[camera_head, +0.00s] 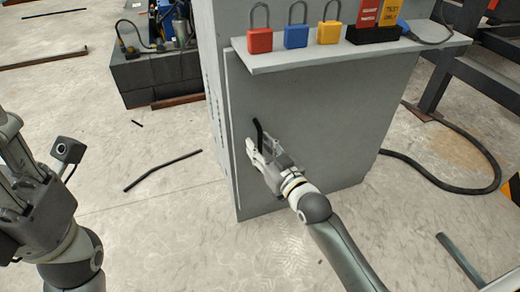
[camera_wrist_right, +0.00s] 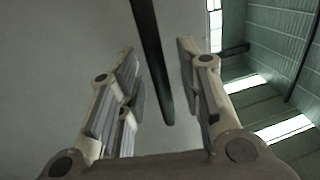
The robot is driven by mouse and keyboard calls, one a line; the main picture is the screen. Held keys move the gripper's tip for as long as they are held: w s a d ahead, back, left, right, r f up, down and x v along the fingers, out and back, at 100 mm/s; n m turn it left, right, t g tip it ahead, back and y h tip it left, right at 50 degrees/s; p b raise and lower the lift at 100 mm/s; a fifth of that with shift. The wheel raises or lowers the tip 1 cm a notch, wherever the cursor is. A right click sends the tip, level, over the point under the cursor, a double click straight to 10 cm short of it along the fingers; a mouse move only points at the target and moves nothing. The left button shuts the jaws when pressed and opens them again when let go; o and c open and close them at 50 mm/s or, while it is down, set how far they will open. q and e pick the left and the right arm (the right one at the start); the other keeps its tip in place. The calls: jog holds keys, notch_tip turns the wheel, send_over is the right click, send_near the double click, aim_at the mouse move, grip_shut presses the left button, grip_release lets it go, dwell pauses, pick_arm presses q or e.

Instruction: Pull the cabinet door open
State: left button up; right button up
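The grey cabinet door (camera_head: 320,125) stands upright in the middle of the head view and looks closed. Its black handle (camera_head: 258,131) is near the door's left edge. My right gripper (camera_head: 252,148) is at the handle. In the right wrist view the dark handle bar (camera_wrist_right: 152,65) runs down between the two fingers of my right gripper (camera_wrist_right: 158,90), with gaps visible on both sides, so the fingers are open around it. My left gripper (camera_head: 10,150) is at the left edge, away from the cabinet, its fingers spread and partly cut off by the frame.
A shelf (camera_head: 350,52) juts out above the handle, holding a red padlock (camera_head: 260,40), a blue padlock (camera_head: 296,37) and a yellow padlock (camera_head: 329,33). A black hose (camera_head: 450,187) lies right of the cabinet. A dark rod (camera_head: 162,170) lies on open floor at left.

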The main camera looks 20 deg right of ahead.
jog(key=shift+w+a, duration=0.1)
jog(key=shift+w, duration=0.15)
grip_shut()
dwell(0.3)
